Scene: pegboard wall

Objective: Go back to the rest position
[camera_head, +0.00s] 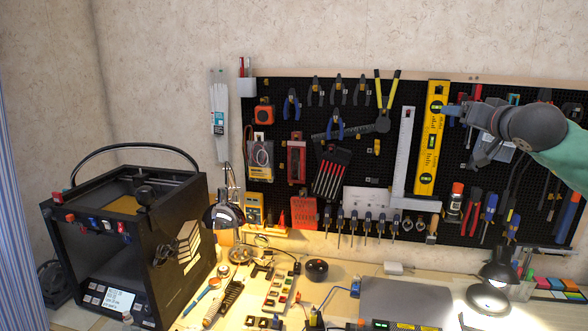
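My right arm comes in from the right with a green sleeve and a grey wrist. My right gripper (466,130) is in front of the right part of the black pegboard (385,220), just right of the yellow spirit level (431,137). Its fingers are small and overlap the tools behind, so I cannot tell whether it is open or shut or whether it touches anything. My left gripper and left arm are not in view.
Pliers, a steel square (403,160), screwdrivers and other tools hang on the pegboard. Below, the workbench holds a black 3D printer (165,260) at left, a lit desk lamp (490,290) at right, a dark grey mat (405,300) and small parts. Open air lies before the upper wall.

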